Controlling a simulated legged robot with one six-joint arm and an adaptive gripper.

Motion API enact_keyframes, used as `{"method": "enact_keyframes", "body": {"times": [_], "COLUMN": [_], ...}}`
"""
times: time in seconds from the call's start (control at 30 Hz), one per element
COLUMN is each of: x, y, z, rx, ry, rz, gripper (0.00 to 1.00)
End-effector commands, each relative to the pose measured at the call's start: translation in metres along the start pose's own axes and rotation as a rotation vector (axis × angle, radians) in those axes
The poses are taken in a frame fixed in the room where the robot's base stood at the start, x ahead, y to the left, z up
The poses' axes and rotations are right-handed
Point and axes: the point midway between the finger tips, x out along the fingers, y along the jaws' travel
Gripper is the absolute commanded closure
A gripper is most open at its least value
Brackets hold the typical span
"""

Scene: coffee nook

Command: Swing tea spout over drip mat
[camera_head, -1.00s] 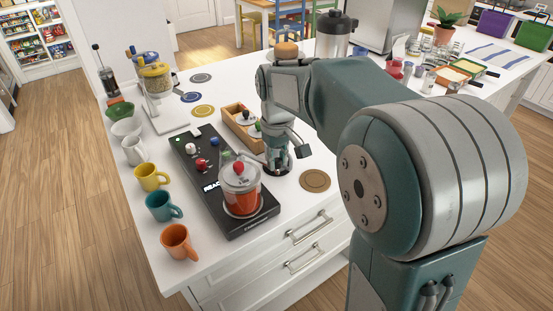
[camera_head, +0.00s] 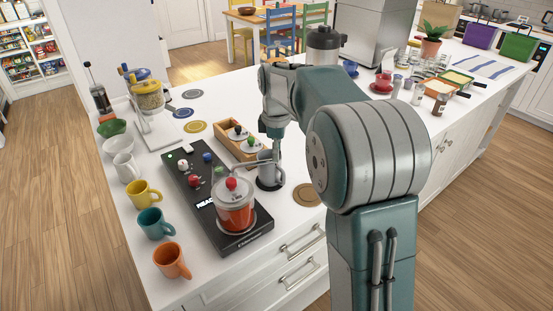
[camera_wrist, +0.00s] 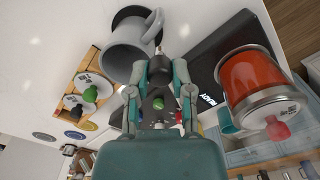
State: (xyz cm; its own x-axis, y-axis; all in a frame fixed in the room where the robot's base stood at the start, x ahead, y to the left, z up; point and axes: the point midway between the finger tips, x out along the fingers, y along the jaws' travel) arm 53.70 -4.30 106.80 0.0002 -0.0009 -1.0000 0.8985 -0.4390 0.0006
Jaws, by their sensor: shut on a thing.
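The tea maker (camera_head: 235,205), a glass jar of red tea with a red knob, stands on the black machine base; it also shows in the wrist view (camera_wrist: 250,70). Its thin metal spout (camera_head: 247,164) reaches right, toward the grey mug (camera_head: 269,175). My gripper (camera_head: 276,148) is above and behind the mug. In the wrist view my gripper (camera_wrist: 160,75) is shut on the spout, mostly hidden by the fingers; the mug (camera_wrist: 128,48) is beside it. A dark round mat (camera_wrist: 122,14) shows under the mug. Whether the spout tip is over it, I cannot tell.
Yellow (camera_head: 143,193), teal (camera_head: 154,224) and orange (camera_head: 171,261) mugs line the left counter edge. A wooden tray (camera_head: 234,148) stands behind the grey mug. A tan round mat (camera_head: 307,195) lies bare to its right, near the front edge.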

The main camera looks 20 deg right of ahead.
Motion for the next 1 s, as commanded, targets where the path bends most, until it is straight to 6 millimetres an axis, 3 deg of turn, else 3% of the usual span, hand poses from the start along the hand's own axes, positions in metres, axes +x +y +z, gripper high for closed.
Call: {"method": "enact_keyframes", "body": {"times": [0.5,1.0], "x": [0.003,0.002], "y": [0.036,0.042], "z": [-0.02,-0.026], "rx": [-0.358,-0.436], "ry": [-0.002,-0.001], "rz": [-0.004,-0.002], "gripper": [1.0,1.0]}}
